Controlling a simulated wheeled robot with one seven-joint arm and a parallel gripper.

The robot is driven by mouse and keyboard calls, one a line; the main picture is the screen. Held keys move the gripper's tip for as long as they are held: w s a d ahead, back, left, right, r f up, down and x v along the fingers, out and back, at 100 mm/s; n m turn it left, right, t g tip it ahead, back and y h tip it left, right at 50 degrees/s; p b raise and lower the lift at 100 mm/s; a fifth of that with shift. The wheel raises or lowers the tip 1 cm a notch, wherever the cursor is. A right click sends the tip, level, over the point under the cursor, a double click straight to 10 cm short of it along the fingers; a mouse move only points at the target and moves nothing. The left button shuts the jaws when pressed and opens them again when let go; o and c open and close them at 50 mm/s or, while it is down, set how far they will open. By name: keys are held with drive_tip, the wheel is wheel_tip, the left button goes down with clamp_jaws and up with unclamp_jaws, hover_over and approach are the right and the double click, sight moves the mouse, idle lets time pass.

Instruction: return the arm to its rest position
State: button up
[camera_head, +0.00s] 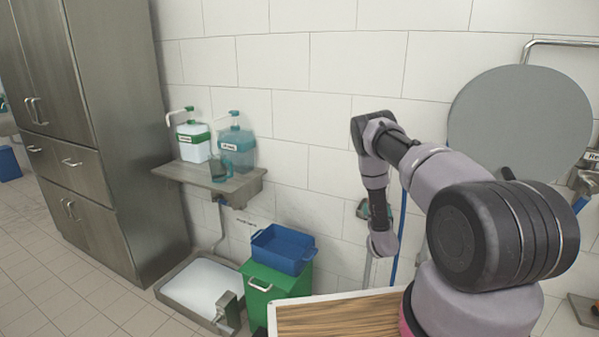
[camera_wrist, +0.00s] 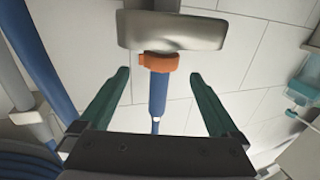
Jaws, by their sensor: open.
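My arm (camera_head: 430,175) rises from the right, bends at a high elbow near the tiled wall, and hangs down to its wrist (camera_head: 382,242). My gripper (camera_wrist: 160,76) shows in the wrist view with its two dark green fingers spread apart and nothing held between them. In that view a blue hose with an orange collar (camera_wrist: 158,62) and a grey metal head (camera_wrist: 172,30) appears between and beyond the fingers. I cannot tell how far off it is. In the head view the fingers are hard to make out.
A blue crate (camera_head: 283,249) sits on a green bin (camera_head: 264,291). A wooden-topped surface (camera_head: 330,317) is below my arm. A round grey disc (camera_head: 520,115) stands behind it.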

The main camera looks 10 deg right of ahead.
drive_tip(key=w+r+m+g+h, duration=0.1)
drive_tip(key=w+r+m+g, duration=0.15)
drive_tip(key=r, duration=0.85)
drive_tip(key=w+r+m+g, duration=0.1)
drive_tip(key=w+r+m, duration=0.15)
drive_tip(key=r, duration=0.95)
drive_tip(key=s+a+r+g+y, duration=0.1)
drive_tip(key=s+a+r+y, duration=0.15)
drive_tip(key=r, duration=0.55)
drive_tip(key=s+a+r+g+y, duration=0.1)
drive_tip(key=s+a+r, duration=0.3)
drive_tip(key=r, duration=0.4)
drive_tip(key=s+a+r+n+g+y, duration=0.1)
drive_tip(key=s+a+r, duration=0.3)
drive_tip(key=s+r, duration=0.3)
drive_tip(key=s+a+r+n+g+y, duration=0.1)
drive_tip(key=s+a+r+y, duration=0.2)
drive_tip(key=s, duration=0.6)
drive_tip(key=s+a+r+n+g, duration=0.1)
drive_tip(key=s+a, duration=0.2)
drive_tip(key=s, duration=0.9)
drive_tip(key=s+a+r+n+g, duration=0.1)
drive_tip(key=s+a, duration=0.2)
drive_tip(key=s, duration=0.9)
drive_tip(key=shift+r+n+y, duration=0.3)
drive_tip(key=shift+y, duration=0.05)
